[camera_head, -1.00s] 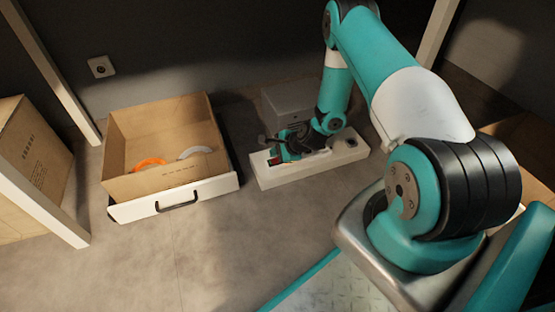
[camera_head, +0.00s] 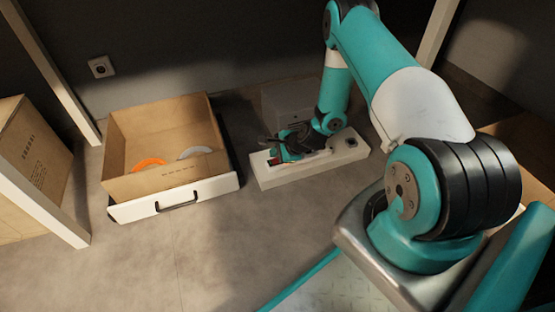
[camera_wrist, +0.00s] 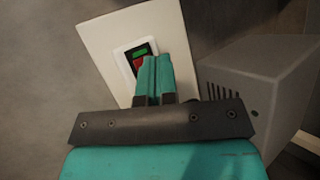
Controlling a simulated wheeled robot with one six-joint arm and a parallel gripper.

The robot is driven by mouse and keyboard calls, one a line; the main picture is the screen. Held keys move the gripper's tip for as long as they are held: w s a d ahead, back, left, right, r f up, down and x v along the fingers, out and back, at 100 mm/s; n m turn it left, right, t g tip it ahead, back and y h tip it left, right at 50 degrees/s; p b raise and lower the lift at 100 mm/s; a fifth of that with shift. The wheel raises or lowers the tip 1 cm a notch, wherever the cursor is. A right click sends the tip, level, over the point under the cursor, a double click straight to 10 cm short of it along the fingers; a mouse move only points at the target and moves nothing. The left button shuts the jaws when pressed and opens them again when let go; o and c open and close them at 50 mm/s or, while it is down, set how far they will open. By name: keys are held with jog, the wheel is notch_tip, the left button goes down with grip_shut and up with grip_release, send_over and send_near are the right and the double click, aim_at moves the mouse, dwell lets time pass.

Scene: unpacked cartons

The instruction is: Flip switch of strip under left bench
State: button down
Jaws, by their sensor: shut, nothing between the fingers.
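The white strip (camera_head: 312,170) lies on the floor below my arm, and one end of it shows in the wrist view (camera_wrist: 103,37). Its switch (camera_wrist: 138,54) has a green part and a red part in a black frame. In the head view, a little red of the switch (camera_head: 274,161) shows beside my gripper. My gripper (camera_wrist: 154,62) is shut and empty. Its teal fingertips overlap the lower right of the switch, by the red part. I cannot tell whether they touch it.
A grey vented box (camera_wrist: 262,88) stands close beside the strip, near my gripper. An open carton (camera_head: 165,185) with an orange ring and a pale ring rests on a white drawer (camera_head: 210,188) to the left. Bench legs stand at both sides. The front floor is clear.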

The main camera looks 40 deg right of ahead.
aim_at(275, 162)
jog(key=shift+f, duration=0.45)
jog(key=shift+d+f, duration=0.1)
jog(key=shift+f, duration=0.15)
dwell(0.6)
jog(key=shift+r, duration=0.1)
jog(key=shift+r+p, duration=0.55)
jog(key=shift+r, duration=0.1)
jog(key=r+p, duration=0.5)
jog(key=shift+a, duration=0.4)
dwell(0.5)
